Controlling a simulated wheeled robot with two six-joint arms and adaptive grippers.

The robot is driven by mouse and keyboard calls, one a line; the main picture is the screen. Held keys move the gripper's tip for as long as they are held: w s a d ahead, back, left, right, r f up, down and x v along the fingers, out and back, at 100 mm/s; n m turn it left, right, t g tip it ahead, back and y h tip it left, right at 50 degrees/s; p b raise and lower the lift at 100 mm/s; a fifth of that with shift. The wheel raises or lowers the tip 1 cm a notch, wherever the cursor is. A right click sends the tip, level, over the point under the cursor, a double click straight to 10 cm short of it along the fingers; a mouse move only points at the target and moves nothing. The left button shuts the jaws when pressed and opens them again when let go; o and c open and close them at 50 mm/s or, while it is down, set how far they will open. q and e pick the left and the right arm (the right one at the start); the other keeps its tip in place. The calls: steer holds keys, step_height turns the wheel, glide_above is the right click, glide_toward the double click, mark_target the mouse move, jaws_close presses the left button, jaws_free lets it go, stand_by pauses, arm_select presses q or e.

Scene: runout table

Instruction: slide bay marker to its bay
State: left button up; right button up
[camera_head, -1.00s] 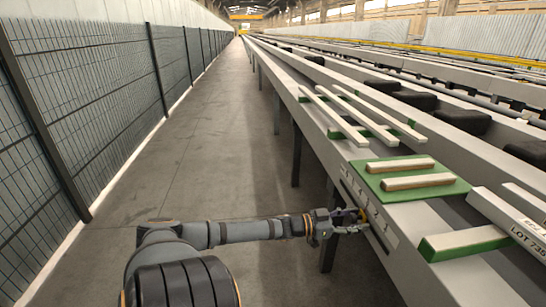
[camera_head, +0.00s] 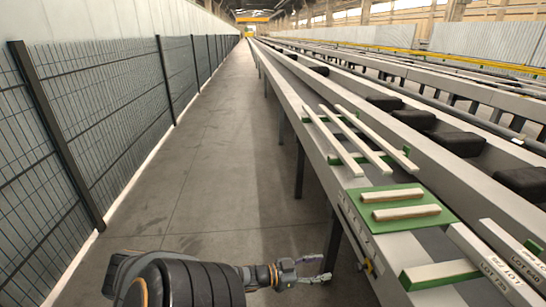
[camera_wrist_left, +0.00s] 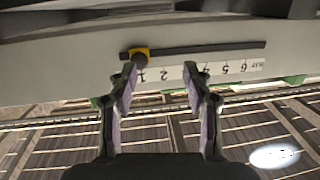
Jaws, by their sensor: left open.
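The bay marker is a small yellow and dark slider (camera_head: 369,266) on the side face of the runout table. In the left wrist view the marker (camera_wrist_left: 140,55) sits on a dark slot (camera_wrist_left: 205,50), near its left end. It is beside the "1" of the white number strip (camera_wrist_left: 205,73), which appears upside down. My left gripper (camera_head: 323,268) is open and empty, to the left of the marker and apart from it in the head view. In the left wrist view the open fingers (camera_wrist_left: 162,80) are below the slot, the left finger nearest the marker. My right gripper is not in view.
The runout table (camera_head: 386,247) carries a green board (camera_head: 440,212) with two pale bars, and long pale bars (camera_head: 350,137) behind it. Lot-labelled bars (camera_head: 490,262) lie at right. A mesh fence (camera_head: 100,125) stands left; the floor aisle (camera_head: 225,150) between is clear.

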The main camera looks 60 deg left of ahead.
arm_select(q)
steer(key=s+a+f+n+g+y+p, duration=0.1)
steer(key=s+a+f+g+y+p, duration=0.2)
steer(key=s+f+p, duration=0.3)
steer(key=s+a+f+n+g+y+p, duration=0.2)
steer(key=s+a+f+g+y+p, duration=0.1)
steer(key=s+f+p, duration=0.3)
steer(key=shift+s+a+f+g+y+p, duration=0.15)
steer(key=shift+s+f+g+y+p, duration=0.1)
steer(key=shift+s+g+y+p, duration=0.2)
